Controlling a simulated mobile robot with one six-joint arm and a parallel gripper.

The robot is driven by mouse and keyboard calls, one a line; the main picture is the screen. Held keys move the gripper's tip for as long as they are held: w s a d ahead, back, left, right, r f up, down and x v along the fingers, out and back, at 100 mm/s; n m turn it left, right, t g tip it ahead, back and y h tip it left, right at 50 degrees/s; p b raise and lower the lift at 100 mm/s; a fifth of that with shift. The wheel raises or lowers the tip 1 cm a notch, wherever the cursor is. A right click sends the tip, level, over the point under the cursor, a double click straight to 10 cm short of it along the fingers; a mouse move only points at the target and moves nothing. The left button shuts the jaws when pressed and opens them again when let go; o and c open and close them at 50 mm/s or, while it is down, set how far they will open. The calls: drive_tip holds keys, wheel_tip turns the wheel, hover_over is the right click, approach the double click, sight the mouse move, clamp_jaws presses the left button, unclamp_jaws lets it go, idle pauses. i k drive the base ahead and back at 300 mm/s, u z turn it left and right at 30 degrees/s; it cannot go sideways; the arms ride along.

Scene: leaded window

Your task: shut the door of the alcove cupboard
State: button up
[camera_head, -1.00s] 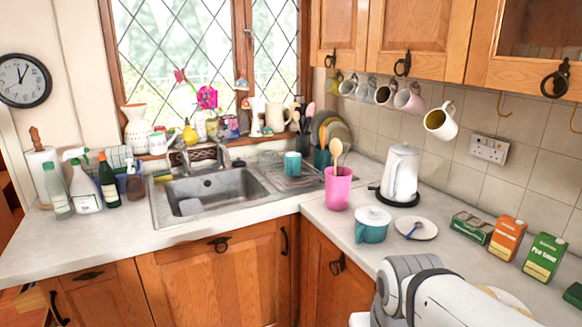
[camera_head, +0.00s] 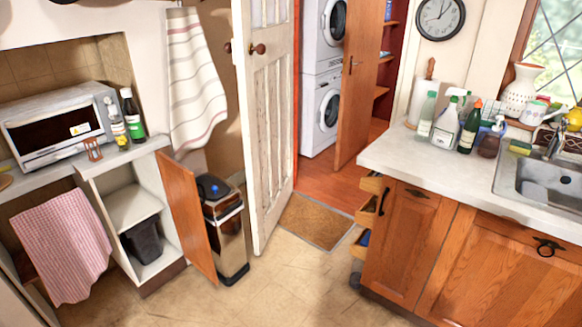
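The alcove cupboard (camera_head: 128,208) stands at the left of the head view, below the counter with the microwave. Its wooden door (camera_head: 188,217) is open and swung out to the right, edge-on toward me. The white interior shows a shelf and a dark grey bin-like container (camera_head: 145,243) on the bottom. The door's free edge is close to a steel pedal bin. I cannot tell whether they touch. My gripper is not in view.
The steel pedal bin (camera_head: 226,235) stands right behind the open door. A white panelled door (camera_head: 268,120) stands open beside it. A pink cloth (camera_head: 66,245) hangs left of the cupboard. The tiled floor (camera_head: 265,295) in front is clear. Wooden base cabinets (camera_head: 410,240) bound the right.

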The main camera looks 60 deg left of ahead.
sight(180, 187)
drive_tip(key=u, duration=3.25)
drive_tip(key=i, duration=0.4)
drive_tip(key=z, duration=0.7)
drive_tip(key=i, duration=2.7)
drive_tip(key=u, duration=0.6)
drive_tip(key=k, duration=0.9)
drive_tip(key=u, duration=0.05)
